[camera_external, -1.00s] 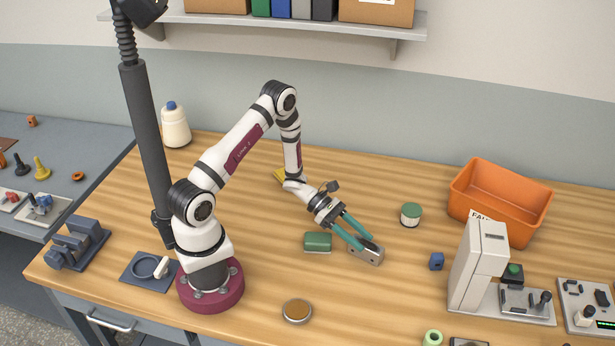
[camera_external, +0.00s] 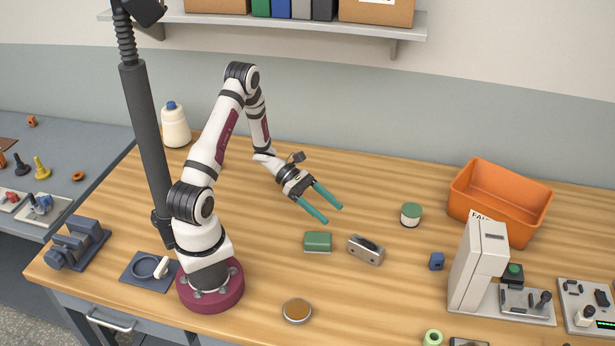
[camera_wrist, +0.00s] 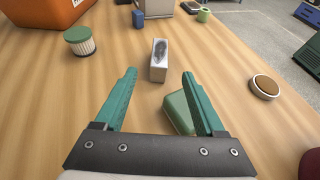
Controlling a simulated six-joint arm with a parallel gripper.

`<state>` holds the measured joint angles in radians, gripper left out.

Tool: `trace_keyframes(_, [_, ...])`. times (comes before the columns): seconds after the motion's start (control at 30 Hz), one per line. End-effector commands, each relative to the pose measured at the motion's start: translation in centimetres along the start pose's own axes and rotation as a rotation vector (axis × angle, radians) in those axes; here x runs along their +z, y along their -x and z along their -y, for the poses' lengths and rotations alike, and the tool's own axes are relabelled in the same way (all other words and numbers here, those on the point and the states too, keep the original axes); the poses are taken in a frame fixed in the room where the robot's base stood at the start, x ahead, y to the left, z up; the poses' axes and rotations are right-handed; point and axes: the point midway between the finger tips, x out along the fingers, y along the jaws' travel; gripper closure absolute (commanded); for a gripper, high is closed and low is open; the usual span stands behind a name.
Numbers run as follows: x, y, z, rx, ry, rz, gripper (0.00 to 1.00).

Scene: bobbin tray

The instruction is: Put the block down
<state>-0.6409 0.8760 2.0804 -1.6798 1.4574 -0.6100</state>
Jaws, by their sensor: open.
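The block, a grey metal piece with a dark slot in its top (camera_external: 366,250), lies on the wooden table to the right of a green box. In the wrist view the block (camera_wrist: 158,60) shows ahead, between and beyond my fingertips. My gripper (camera_external: 334,214) has teal fingers spread apart and nothing between them. It is above the table, up and to the left of the block and apart from it. The wrist view also shows my open gripper (camera_wrist: 159,72).
The green box (camera_external: 317,242) is close beside the block. A blue cube (camera_external: 437,261), a green-lidded jar (camera_external: 411,215) and a round brown-topped dish (camera_external: 297,311) stand around. An orange bin (camera_external: 500,195) and a white machine (camera_external: 478,265) are at right. Table between is bare.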

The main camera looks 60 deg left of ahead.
Motion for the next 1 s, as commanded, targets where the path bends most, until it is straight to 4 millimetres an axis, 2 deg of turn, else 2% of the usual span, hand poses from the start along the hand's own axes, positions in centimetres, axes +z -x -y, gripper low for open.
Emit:
trace_keyframes(0.07, [0.5, 0.5, 0.3, -0.015, -0.026, -0.007, 0.28])
trace_keyframes(0.17, [3.5, 0.6, 3.0, -0.155, -0.223, -0.058, 0.28])
trace_keyframes(0.23, [6.5, 1.0, 6.9, -0.344, -0.491, -0.125, 0.28])
trace_keyframes(0.3, [8.7, 2.5, 11.6, -0.577, -0.812, -0.203, 0.28])
trace_keyframes(0.37, [9.5, 4.6, 15.1, -0.784, -1.091, -0.272, 0.28])
trace_keyframes(0.4, [9.7, 6.3, 16.8, -0.919, -1.270, -0.320, 0.28])
trace_keyframes(0.47, [9.5, 9.0, 18.5, -1.109, -1.513, -0.392, 0.28])
trace_keyframes(0.5, [9.4, 10.6, 19.1, -1.221, -1.650, -0.438, 0.28])
trace_keyframes(0.6, [9.2, 13.8, 19.3, -1.434, -1.891, -0.538, 0.28])
trace_keyframes(0.7, [9.2, 15.3, 19.1, -1.541, -2.002, -0.595, 0.28])
trace_keyframes(1.0, [9.2, 15.8, 18.9, -1.568, -2.022, -0.611, 0.28])
